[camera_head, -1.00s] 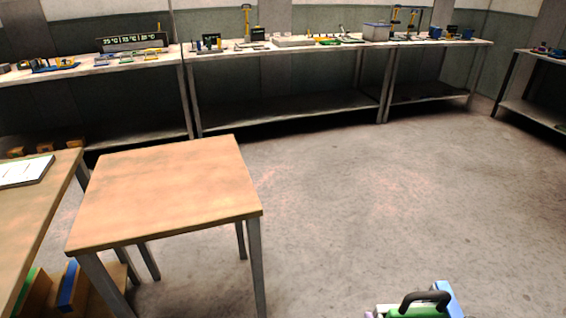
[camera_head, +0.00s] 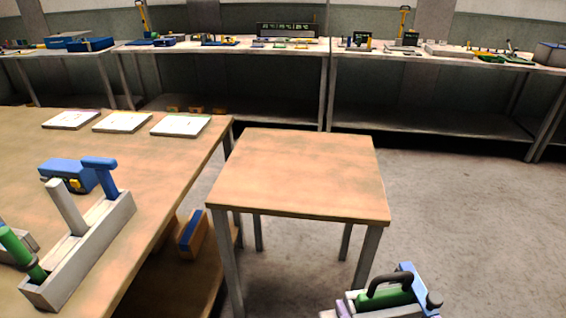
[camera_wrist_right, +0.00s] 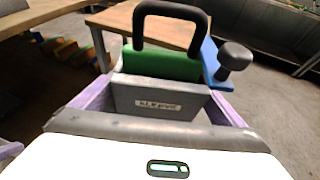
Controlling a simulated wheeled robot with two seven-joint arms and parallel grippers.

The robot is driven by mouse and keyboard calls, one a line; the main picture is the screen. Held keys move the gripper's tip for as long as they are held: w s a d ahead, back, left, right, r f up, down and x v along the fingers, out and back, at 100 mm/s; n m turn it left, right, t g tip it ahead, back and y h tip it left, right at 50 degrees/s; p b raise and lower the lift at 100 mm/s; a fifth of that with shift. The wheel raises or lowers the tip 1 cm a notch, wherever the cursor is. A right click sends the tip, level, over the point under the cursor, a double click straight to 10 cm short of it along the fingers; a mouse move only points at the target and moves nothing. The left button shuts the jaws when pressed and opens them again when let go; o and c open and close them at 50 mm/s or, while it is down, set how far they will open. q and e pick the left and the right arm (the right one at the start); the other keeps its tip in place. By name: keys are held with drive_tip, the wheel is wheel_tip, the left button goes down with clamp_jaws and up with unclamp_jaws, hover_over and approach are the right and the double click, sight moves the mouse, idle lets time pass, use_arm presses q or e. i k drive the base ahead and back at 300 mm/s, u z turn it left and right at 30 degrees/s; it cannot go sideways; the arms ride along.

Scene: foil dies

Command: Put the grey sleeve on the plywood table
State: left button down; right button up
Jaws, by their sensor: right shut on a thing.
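My right gripper (camera_wrist_right: 158,108) is shut on the grey sleeve (camera_wrist_right: 155,98), a grey block with a small label, between its purple fingers. A green body (camera_wrist_right: 160,64), a black loop handle (camera_wrist_right: 170,12) and a blue plate with a dark knob (camera_wrist_right: 235,57) show with it. The same load shows at the lower right of the head view, with its green part (camera_head: 385,298). The plywood table (camera_head: 300,175), small and square with grey legs, stands beyond it to the left. Its top is bare. My left gripper is not in view.
A larger wooden bench (camera_head: 150,185) stands left of the table, with a grey rack (camera_head: 85,255) of coloured handles, a blue device (camera_head: 68,175) and white sheets (camera_head: 180,126). Long shelves (camera_head: 430,125) line the back wall. The floor (camera_head: 460,210) to the right is clear.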

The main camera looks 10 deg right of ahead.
sight(294, 165)
drive_tip(key=i, duration=1)
